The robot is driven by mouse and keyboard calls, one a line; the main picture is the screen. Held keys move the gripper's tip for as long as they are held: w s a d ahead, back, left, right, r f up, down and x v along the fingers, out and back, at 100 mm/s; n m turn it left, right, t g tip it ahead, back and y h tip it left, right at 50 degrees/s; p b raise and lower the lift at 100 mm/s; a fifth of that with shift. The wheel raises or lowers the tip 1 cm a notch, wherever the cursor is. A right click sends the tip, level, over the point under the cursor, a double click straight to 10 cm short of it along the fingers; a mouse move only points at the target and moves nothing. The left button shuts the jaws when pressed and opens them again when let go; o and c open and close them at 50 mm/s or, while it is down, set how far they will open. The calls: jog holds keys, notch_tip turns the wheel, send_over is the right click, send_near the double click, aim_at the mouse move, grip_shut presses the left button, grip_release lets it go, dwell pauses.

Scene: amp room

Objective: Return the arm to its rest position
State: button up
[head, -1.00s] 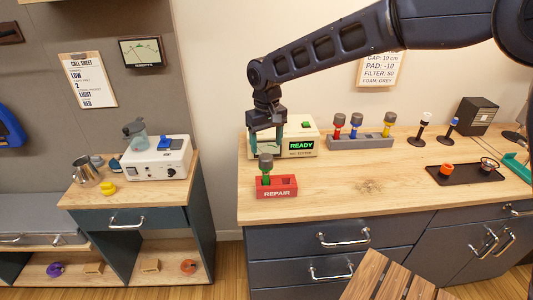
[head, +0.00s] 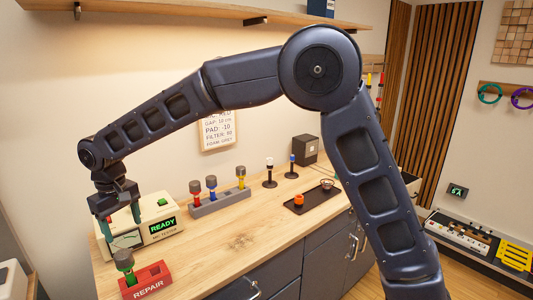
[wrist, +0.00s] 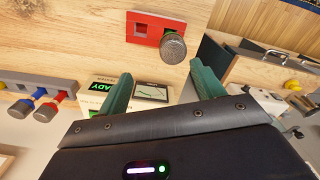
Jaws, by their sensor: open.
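My gripper (head: 122,228) is open and empty in the head view. It hangs down at the left end of the wooden counter, in front of the cream tester with the green READY display (head: 162,225) and above the red REPAIR block (head: 146,281). In the wrist view, its two green fingers (wrist: 163,92) stand well apart with nothing between them. A microphone with a grey mesh head (head: 123,260) stands in one slot of the REPAIR block, apart from the fingers. The block also shows in the wrist view (wrist: 143,28).
A grey rack (head: 220,204) holds several coloured microphones behind the block. A black tray (head: 312,202) with small parts and two stands (head: 270,172) are farther right. A wooden shelf (head: 190,10) runs above my arm. The counter front is clear.

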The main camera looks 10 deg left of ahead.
jog(key=w+d+r+m, duration=0.2)
jog(key=w+d+r, duration=0.3)
jog(key=w+d, duration=0.5)
jog(key=w+d+r+m+t, duration=0.1)
jog(key=w+d+r, duration=0.1)
jog(key=w+d, duration=0.5)
jog(key=w+d+r+m+y, duration=0.1)
jog(key=w+d+r+m, duration=0.15)
jog(key=d, duration=0.75)
jog(key=w+d+r+m+t, duration=0.15)
jog(key=w+d, duration=0.25)
jog(key=d, duration=0.5)
jog(key=d+r+m, duration=0.1)
jog(key=d+r, duration=0.1)
jog(key=d, duration=0.9)
jog(key=s+d+f+m, duration=0.1)
jog(key=s+d+m, duration=0.1)
jog(key=d, duration=0.6)
jog(key=s+d+f+m+t, duration=0.1)
jog(key=s+d+f+m, duration=0.1)
jog(key=s+d, duration=0.3)
jog(key=s+d+f+m+t+h, duration=0.1)
jog(key=s+d, duration=0.3)
jog(key=d, duration=0.7)
jog(key=shift+s+d+f+m, duration=0.25)
jog(key=shift+d+f+m, duration=0.15)
jog(key=shift+f, duration=0.15)
jog(key=shift+a, duration=0.1)
